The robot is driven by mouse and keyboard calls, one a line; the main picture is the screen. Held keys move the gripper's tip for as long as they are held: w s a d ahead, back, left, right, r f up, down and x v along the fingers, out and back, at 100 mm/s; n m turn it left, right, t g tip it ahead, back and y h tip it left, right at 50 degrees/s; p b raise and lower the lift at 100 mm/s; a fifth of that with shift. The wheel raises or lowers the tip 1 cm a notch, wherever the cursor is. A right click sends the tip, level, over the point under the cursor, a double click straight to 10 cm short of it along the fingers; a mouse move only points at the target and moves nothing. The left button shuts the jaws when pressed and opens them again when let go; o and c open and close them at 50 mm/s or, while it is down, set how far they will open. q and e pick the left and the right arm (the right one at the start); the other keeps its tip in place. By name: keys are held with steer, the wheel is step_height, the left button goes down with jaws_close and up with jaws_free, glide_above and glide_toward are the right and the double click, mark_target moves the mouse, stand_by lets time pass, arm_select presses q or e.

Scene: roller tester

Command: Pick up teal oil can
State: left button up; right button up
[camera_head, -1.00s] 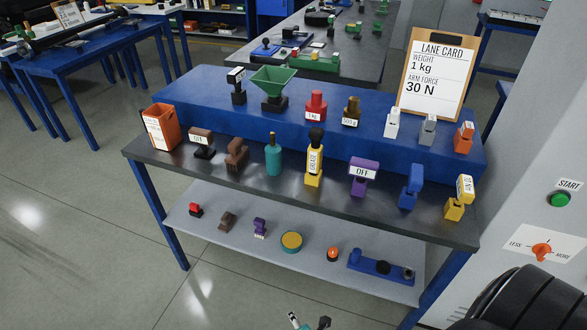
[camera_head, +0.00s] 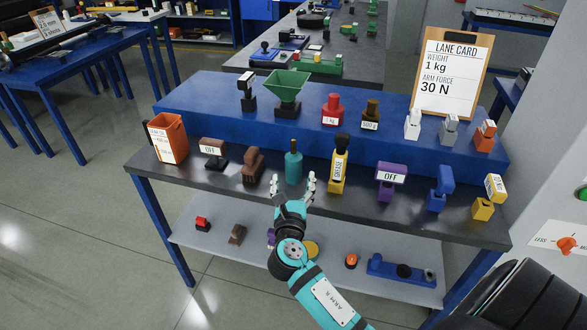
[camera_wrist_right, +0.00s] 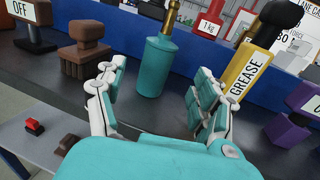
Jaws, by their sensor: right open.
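The teal oil can (camera_head: 293,167) stands upright on the dark tabletop (camera_head: 232,181), a teal bottle shape with a thin brass spout on top. In the right wrist view the can (camera_wrist_right: 155,66) stands beyond the fingertips, between the two fingers, with a gap on both sides. My right gripper (camera_head: 294,186) is open and empty, just in front of the can at the table's front edge. It also shows in the right wrist view (camera_wrist_right: 154,88). My left gripper is not in view.
A brown stamp-like block (camera_head: 252,166) stands left of the can and a yellow grease tool (camera_head: 338,168) right of it. A blue raised step (camera_head: 210,107) behind holds several items. A lower grey shelf (camera_head: 205,250) lies beneath.

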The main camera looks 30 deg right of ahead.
mark_target(293, 171)
steer(key=x, duration=0.8)
steer(key=shift+w+f, duration=0.2)
steer(key=shift+f, duration=0.2)
steer(key=shift+a, duration=0.1)
jaws_close()
steer(key=shift+r, duration=0.1)
